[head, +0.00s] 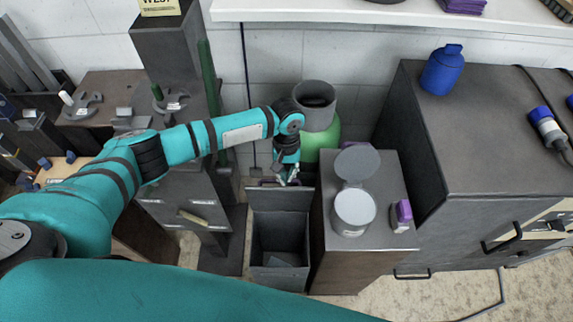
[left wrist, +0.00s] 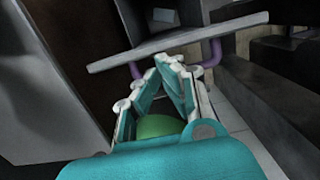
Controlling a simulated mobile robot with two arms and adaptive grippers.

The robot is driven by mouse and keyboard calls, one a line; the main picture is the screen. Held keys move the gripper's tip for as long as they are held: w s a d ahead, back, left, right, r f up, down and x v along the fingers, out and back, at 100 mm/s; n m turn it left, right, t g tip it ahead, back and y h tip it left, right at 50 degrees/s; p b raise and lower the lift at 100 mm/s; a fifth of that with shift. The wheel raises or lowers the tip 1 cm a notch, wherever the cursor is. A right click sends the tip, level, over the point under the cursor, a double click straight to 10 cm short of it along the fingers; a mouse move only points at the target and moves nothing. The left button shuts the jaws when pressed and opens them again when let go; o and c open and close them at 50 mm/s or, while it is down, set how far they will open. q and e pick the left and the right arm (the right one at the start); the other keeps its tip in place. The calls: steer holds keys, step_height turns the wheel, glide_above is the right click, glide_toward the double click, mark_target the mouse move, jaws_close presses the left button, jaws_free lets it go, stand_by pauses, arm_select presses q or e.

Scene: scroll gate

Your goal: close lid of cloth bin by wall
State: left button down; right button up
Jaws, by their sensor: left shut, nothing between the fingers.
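The cloth bin (head: 280,238) is a dark grey box on the floor near the wall, and its open top shows some grey cloth inside. Its lid (head: 279,199) is open and raised at the wall side of the bin. My left gripper (head: 288,180) is shut and empty, at the lid's upper, wall-side edge. In the left wrist view the shut fingers (left wrist: 168,62) point at a grey slab (left wrist: 180,40), which looks like the lid, with purple bars by it. I cannot tell whether they touch. My right gripper is not in view.
A wooden cabinet (head: 342,268) stands close right of the bin, carrying an open white can (head: 354,212) and a purple item (head: 402,214). A green bottle-like object (head: 318,145) stands behind. A dark grey cabinet (head: 205,218) is close on the left.

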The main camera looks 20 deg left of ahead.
arm_select(q)
steer(key=s+d+f+t+y+p, duration=0.25)
steer(key=s+t+p, duration=0.35)
steer(key=s+p, duration=0.5)
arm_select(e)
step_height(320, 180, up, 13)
arm_select(q)
steer(key=s+d+f+t+b, duration=0.1)
steer(key=s+d+f+b, duration=0.1)
steer(key=s+f+b, duration=0.3)
steer(key=s+d+f+t+b, duration=0.1)
steer(key=s+f+b, duration=0.4)
steer(key=f+b, duration=0.5)
steer(key=shift+s+d+f, duration=0.35)
steer(key=shift+d, duration=0.05)
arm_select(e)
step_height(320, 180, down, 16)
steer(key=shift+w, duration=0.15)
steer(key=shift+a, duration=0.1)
arm_select(q)
steer(key=shift+r, duration=0.1)
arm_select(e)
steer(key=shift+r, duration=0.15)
